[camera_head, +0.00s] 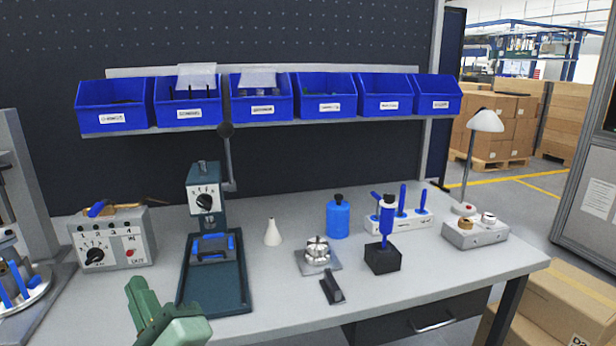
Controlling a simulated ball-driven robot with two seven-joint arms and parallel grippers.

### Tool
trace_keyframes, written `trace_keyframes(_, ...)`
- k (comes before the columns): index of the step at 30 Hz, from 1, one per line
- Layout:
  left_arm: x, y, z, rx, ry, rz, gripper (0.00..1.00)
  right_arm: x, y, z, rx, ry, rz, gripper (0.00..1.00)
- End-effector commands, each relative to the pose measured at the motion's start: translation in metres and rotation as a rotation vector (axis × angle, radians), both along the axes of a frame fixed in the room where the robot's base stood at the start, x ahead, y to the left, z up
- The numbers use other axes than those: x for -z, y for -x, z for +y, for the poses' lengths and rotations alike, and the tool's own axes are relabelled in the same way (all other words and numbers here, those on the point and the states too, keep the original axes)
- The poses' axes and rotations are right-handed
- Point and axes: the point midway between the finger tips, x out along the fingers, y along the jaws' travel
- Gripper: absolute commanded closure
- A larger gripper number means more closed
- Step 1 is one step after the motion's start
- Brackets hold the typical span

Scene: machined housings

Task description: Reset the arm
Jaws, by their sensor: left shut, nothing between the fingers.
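My left gripper (165,316) shows in green at the bottom edge of the head view, left of centre. It is shut and empty, in front of the dark green press base (228,292) and apart from the objects on the bench. Part of it is cut off by the frame edge. My right gripper is not in view.
A press (204,200) stands on the grey bench (290,312). Behind my gripper is a control box (112,240). A metal housing (317,250), white bottle (272,233), blue bottle (338,218), black block (382,258) and lamp (486,121) stand further right. Blue bins (263,100) hang above.

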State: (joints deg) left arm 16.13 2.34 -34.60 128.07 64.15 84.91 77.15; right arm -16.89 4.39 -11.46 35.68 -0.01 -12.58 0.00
Motion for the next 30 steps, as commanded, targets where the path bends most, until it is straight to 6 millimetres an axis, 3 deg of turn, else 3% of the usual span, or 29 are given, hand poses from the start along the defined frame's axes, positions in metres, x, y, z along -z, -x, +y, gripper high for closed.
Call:
trace_keyframes(3,-0.003,-0.014,-0.017,-0.110,-0.377,0.117,1.00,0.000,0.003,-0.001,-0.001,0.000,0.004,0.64)
trace_keyframes(6,0.008,-0.032,-0.042,-0.230,-0.778,0.258,1.00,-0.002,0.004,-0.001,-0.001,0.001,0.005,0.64)
trace_keyframes(8,0.027,-0.046,-0.061,-0.306,-1.058,0.356,1.00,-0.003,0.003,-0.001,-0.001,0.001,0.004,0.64)
trace_keyframes(11,0.077,-0.068,-0.091,-0.410,-1.524,0.511,1.00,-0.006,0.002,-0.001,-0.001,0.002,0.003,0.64)
trace_keyframes(14,0.155,-0.083,-0.114,-0.471,-2.017,0.640,1.00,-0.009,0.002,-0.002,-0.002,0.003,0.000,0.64)
trace_keyframes(16,0.219,-0.084,-0.123,-0.476,-2.348,0.690,1.00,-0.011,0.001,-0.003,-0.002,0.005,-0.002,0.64)
trace_keyframes(19,0.311,-0.069,-0.125,-0.430,-2.777,0.694,1.00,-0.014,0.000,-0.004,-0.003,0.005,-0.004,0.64)
trace_keyframes(21,0.372,-0.048,-0.118,-0.363,-3.046,0.650,1.00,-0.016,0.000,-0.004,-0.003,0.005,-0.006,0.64)
trace_keyframes(22,0.398,-0.037,-0.115,0.305,2.980,-0.583,1.00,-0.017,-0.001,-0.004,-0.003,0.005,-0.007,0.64)
trace_keyframes(26,0.497,0.028,-0.091,0.072,2.676,-0.299,1.00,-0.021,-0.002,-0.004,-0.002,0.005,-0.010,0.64)
trace_keyframes(30,0.580,0.120,-0.055,-0.160,2.395,-0.014,1.00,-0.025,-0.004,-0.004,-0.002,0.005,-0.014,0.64)
